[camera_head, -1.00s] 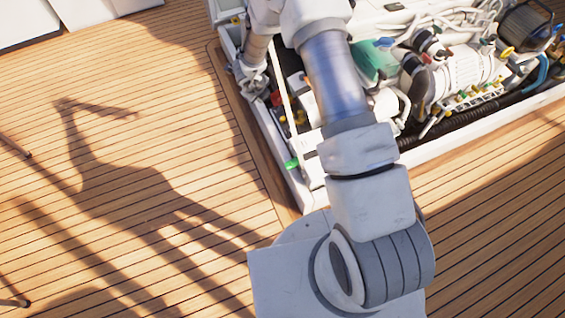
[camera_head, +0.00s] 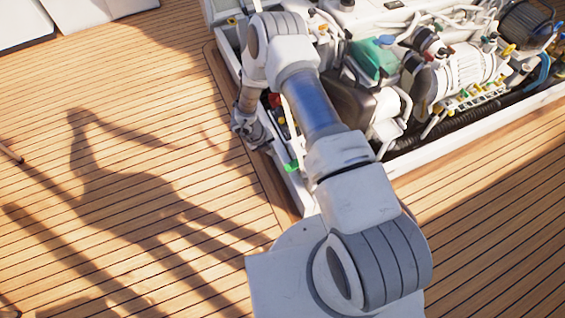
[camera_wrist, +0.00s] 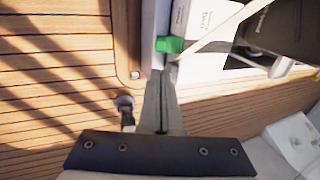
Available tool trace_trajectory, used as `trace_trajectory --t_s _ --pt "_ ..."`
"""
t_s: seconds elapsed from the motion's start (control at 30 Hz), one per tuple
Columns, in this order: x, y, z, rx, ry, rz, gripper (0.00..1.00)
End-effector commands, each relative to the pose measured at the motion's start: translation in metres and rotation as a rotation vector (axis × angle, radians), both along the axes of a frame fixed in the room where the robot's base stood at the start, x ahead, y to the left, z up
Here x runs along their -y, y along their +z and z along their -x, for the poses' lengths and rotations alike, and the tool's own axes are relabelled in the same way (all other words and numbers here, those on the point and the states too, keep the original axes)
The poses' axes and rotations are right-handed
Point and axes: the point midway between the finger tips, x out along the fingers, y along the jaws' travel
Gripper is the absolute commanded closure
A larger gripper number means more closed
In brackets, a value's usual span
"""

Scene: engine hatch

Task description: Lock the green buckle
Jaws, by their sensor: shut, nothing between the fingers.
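The green buckle (camera_head: 291,166) sits at the near left corner of the hatch, on its white rim. In the wrist view the green buckle (camera_wrist: 169,44) lies just beyond my fingertips, with a pale strap (camera_wrist: 218,30) running from beside it to the upper right. My gripper (camera_head: 268,149) is just to the left of and above the buckle in the head view. In the wrist view my gripper (camera_wrist: 163,74) has its fingers together with nothing between them. I cannot tell whether the fingertips touch the buckle.
The engine bay holds a dark brown tank (camera_head: 350,103), a teal-green part (camera_head: 375,57), hoses and a pale engine block (camera_head: 465,72). The white hatch rim (camera_head: 430,155) borders it. Open wooden deck (camera_head: 140,150) lies to the left. A small round metal fitting (camera_wrist: 124,101) is left of my fingers.

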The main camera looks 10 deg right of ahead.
Motion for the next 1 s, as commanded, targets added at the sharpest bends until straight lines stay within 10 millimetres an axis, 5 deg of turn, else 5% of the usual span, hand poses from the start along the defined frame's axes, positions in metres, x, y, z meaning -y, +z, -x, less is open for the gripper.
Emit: trace_trajectory --t_s 0.63,1.0 --pt "0.039 -0.11 -0.007 -0.001 0.0 0.001 1.0" --pt "0.048 -0.131 -0.009 0.0 0.0 -0.002 1.0"
